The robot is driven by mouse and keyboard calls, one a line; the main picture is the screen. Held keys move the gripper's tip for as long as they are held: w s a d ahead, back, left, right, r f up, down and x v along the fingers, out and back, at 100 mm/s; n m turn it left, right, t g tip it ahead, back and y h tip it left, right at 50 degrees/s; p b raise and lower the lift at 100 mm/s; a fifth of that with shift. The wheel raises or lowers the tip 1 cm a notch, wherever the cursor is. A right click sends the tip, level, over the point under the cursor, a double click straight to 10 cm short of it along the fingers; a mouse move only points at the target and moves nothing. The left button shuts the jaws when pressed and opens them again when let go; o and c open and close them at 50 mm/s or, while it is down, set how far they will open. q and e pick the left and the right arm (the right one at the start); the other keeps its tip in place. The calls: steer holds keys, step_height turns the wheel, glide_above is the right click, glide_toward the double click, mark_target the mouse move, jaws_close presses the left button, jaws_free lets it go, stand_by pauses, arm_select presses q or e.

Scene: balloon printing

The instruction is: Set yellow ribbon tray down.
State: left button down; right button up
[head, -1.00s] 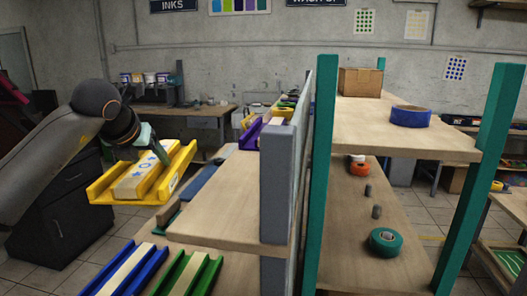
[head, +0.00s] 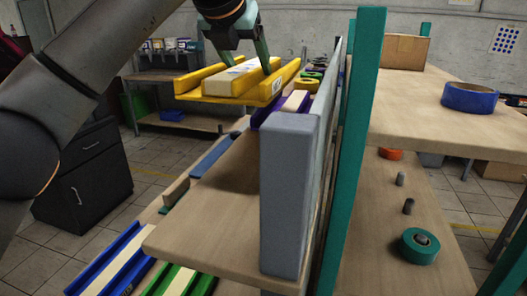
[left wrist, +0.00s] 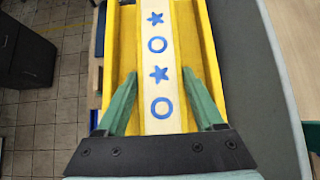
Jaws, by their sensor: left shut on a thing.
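The yellow ribbon tray (head: 268,89) is a yellow channel holding a cream ribbon strip. In the left wrist view the strip (left wrist: 157,65) shows blue stars and rings. My left gripper (head: 238,68) is shut on the tray from above. In the left wrist view its teal fingers (left wrist: 158,100) lie on both sides of the strip, inside the yellow walls (left wrist: 207,60). The tray is held in the air above the upper wooden shelf (head: 210,215), left of the grey post. My right gripper is not in view.
A grey post (head: 288,195) and a teal upright (head: 357,130) stand right of the tray. A purple tray (head: 270,115) lies on the shelf behind it. Blue (head: 92,270) and green (head: 205,287) trays lie lower, at the front left. The near shelf surface is bare.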

mark_target(252, 89)
arm_select(q)
steer(key=s+f, duration=0.1)
steer(key=s, duration=0.1)
steer(key=s+f+b, duration=0.1)
steer(key=s, duration=0.1)
steer(key=s+f, duration=0.1)
steer(key=s, duration=0.1)
steer(key=shift+s+d, duration=0.25)
steer(key=shift+d, duration=0.15)
steer(key=s+f, duration=0.2)
steer(key=f, duration=0.1)
steer(key=s+f, duration=0.1)
steer(key=shift+s+d+f+b, duration=0.2)
steer(key=shift+s+d+b, duration=0.05)
steer(key=shift+s+b, duration=0.15)
steer(key=shift+s+d+f, duration=0.1)
steer(key=shift+s+f, duration=0.4)
steer(key=shift+f, duration=0.2)
step_height(252, 89, down, 2)
steer(key=shift+s+p, duration=0.1)
steer(key=shift+p, duration=0.25)
steer(key=shift+f, duration=0.55)
steer(key=shift+c, duration=2.3)
jaws_free()
steer(key=shift+f, duration=0.2)
steer(key=o, duration=0.4)
steer(key=shift+r, duration=0.1)
